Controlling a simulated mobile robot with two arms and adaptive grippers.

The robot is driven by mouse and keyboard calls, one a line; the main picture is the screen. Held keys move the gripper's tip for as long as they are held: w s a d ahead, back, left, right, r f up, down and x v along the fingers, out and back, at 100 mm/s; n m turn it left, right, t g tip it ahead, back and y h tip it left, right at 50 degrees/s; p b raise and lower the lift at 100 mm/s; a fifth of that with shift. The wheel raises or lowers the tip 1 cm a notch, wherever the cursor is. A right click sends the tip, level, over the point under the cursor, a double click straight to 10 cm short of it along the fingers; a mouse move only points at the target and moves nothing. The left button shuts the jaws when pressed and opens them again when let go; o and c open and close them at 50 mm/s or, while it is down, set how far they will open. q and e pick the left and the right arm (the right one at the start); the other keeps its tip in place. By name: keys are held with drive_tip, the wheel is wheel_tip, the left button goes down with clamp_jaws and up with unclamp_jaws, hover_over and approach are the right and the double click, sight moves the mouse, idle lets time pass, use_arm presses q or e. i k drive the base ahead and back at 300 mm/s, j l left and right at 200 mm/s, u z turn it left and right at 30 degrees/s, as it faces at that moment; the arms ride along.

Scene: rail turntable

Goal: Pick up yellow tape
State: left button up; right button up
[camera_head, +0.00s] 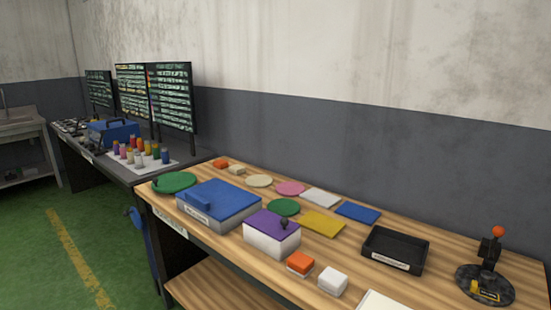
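I cannot make out a roll of yellow tape for certain. A flat yellow square (321,223) lies on the wooden workbench (345,280), near the middle. A faded yellow stripe (78,258) runs along the green floor at the left. Neither my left gripper nor my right gripper is in view.
On the bench are a blue-lidded case (219,203), a purple-topped white box (272,233), a black tray (395,250), a joystick (487,270), orange (300,262) and white (333,281) blocks, and coloured discs. Screens (171,96) stand on a dark table behind left. Green floor is open at left.

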sight(474, 288)
drive_tip(key=l+z, duration=0.1)
drive_tip(key=z, duration=1.25)
drive_tip(key=l+u, duration=0.1)
drive_tip(key=l, duration=0.25)
